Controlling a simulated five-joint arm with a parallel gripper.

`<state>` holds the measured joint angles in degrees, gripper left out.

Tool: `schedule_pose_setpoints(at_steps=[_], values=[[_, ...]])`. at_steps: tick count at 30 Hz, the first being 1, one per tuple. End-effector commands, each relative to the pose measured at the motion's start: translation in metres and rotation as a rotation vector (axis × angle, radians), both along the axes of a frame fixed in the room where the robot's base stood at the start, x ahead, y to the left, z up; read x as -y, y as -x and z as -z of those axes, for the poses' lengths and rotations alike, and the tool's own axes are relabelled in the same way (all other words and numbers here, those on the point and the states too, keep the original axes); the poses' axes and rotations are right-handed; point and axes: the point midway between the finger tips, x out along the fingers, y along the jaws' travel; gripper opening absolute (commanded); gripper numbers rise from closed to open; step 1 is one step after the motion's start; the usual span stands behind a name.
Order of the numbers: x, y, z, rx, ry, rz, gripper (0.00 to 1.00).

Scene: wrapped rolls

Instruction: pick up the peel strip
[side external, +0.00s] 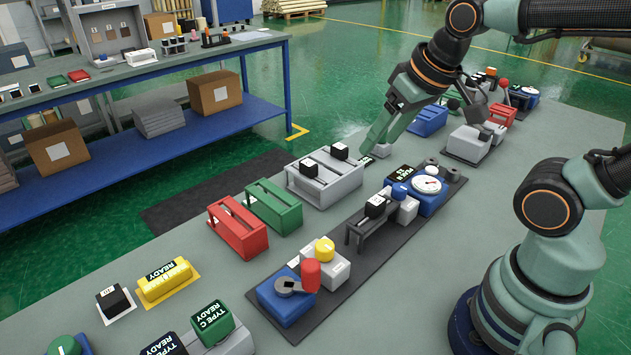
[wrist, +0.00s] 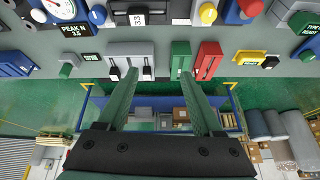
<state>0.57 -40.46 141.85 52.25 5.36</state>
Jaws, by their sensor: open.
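I cannot make out for sure which thing is the peel strip. My gripper (side external: 430,138) hangs above the bench beyond the grey rack, its green fingers spread apart with nothing between them. In the wrist view my gripper (wrist: 160,72) shows both fingers wide apart. The grey rack (side external: 338,186) holds two black blocks; in the wrist view the rack (wrist: 118,49) lies by the left fingertip. A blue device with a white dial (side external: 427,184) and a "PEAK N" display (side external: 402,173) stands on a dark mat. A small green piece (wrist: 68,67) lies left of the rack, beside a little black label (wrist: 91,57).
The green rack (side external: 273,206) and red rack (side external: 238,228) stand beside the grey one. A black stand (side external: 372,225), a yellow knob (side external: 324,250) and a red-handled blue device (side external: 286,297) line the dark mat. A shelved workbench (side external: 170,70) stands across the floor.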

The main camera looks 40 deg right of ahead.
Motion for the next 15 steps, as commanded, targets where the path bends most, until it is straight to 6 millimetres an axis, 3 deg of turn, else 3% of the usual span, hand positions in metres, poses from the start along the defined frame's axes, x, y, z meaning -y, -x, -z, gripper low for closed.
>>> schedule_pose_setpoints(at_steps=[15], values=[[0.039,-0.027,0.048,-0.332,-0.315,1.174,0.68]])
